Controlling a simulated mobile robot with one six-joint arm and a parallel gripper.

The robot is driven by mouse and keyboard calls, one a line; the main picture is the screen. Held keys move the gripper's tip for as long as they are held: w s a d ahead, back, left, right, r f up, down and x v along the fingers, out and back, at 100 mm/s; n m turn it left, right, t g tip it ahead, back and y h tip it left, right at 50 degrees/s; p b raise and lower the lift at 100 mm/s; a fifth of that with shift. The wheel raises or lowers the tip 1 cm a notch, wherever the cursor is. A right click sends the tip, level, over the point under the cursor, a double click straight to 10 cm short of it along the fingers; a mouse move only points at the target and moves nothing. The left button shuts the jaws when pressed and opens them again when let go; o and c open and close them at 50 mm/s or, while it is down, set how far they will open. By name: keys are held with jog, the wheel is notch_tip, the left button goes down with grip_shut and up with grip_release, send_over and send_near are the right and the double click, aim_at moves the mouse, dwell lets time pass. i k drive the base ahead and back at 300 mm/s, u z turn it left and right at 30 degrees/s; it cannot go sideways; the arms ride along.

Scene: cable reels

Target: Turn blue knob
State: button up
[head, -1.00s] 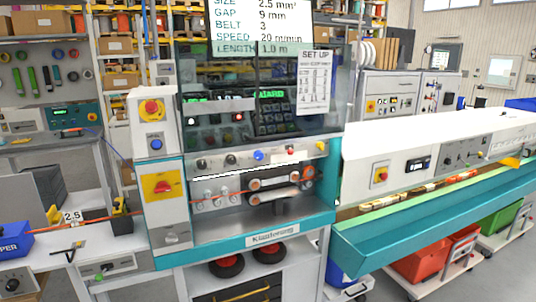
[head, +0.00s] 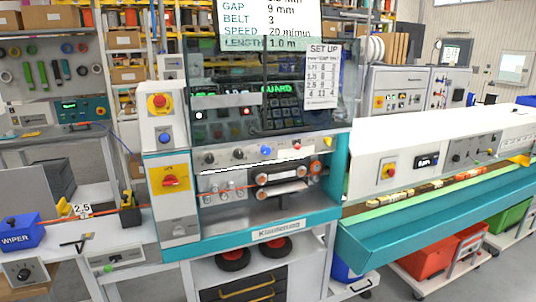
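A round blue knob (head: 266,151) sits on the grey control strip of the teal and white machine (head: 275,234), in the middle of the head view. Dark knobs (head: 238,154) are on its left and a small red control (head: 297,147) is on its right. A separate blue button (head: 166,134) sits below a red emergency stop on the machine's left column. My gripper does not show in the head view. Nothing covers the blue knob.
A long conveyor-like machine (head: 440,150) extends to the right. A bench with a blue WIPER box (head: 20,235) stands at left. Red and green bins on a low trolley (head: 455,262) stand at lower right. Clear floor shows only at the lower right.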

aim_at(266, 150)
jog(key=u, duration=4.05)
jog(key=i, duration=0.1)
jog(key=z, duration=2.7)
jog(key=k, duration=0.65)
jog(key=u, duration=0.15)
jog(key=i, duration=1)
jog(key=u, duration=0.05)
